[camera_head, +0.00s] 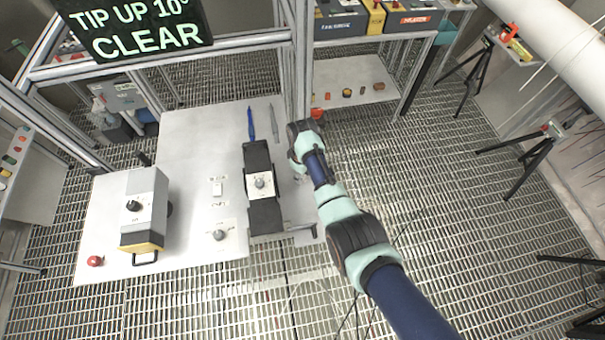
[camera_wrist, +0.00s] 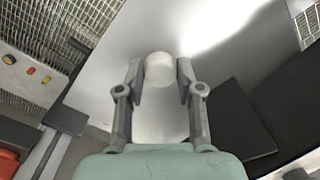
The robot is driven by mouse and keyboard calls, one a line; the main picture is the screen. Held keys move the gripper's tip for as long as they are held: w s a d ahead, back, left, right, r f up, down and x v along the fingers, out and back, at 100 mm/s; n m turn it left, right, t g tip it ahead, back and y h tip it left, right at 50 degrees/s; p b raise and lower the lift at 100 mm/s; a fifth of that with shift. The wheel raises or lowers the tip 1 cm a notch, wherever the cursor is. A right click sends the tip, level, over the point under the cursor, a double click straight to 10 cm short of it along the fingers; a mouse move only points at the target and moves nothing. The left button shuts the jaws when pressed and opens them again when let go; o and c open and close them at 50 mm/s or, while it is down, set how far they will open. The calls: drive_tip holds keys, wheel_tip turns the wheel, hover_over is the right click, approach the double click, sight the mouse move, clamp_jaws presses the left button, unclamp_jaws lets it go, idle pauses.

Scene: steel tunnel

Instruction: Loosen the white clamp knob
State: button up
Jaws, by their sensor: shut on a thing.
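The white clamp knob (camera_wrist: 160,67) shows in the wrist view as a plain, pale cylinder seen end-on against a grey metal surface. My gripper (camera_wrist: 160,76) has one finger on each side of it, and the jaws are closed on the knob. In the head view my arm reaches to the right side of the black fixture (camera_head: 264,216) on the white table (camera_head: 190,140). There my wrist hides the fingers and the knob.
A grey box with a dial (camera_head: 145,205) stands left on the table, near a red knob (camera_head: 95,261). A blue pen-like tool (camera_head: 251,124) lies behind the fixture. A lit sign (camera_head: 135,25) hangs at upper left.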

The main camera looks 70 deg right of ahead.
idle(0.4)
drive_tip(key=o, duration=1.2)
drive_tip(key=shift+c, duration=0.2)
wheel_tip(320, 180, up, 12)
